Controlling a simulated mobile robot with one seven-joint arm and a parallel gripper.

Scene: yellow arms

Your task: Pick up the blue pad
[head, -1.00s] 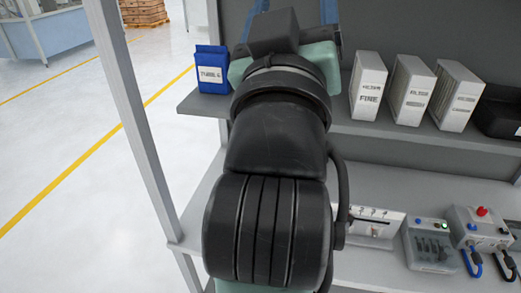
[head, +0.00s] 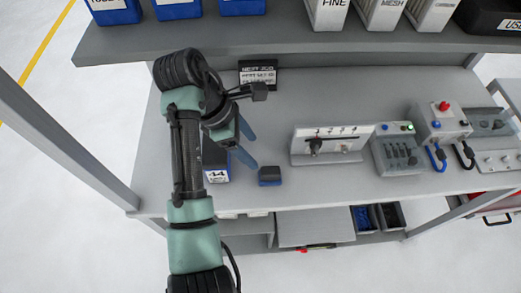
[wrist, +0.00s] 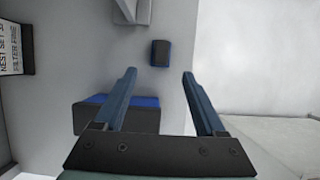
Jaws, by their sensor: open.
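A small block (head: 269,176) with a dark top and blue lower sides, the likely blue pad, lies on the workbench near its front edge. It also shows in the wrist view (wrist: 160,53), just beyond the fingertips and between their lines. My gripper (head: 249,144) is open and empty, with two blue fingers. In the head view it is to the upper left of the small block and apart from it. In the wrist view my gripper (wrist: 160,73) has its left finger overlapping a larger dark block with a blue edge (wrist: 145,119).
The larger block, labelled 44 (head: 217,173), stands left of the small one, partly hidden by my arm. A black sign (head: 258,74) stands behind. A switch panel (head: 330,145) and control boxes (head: 397,152) stand to the right. A shelf (head: 290,42) with boxes overhangs the back.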

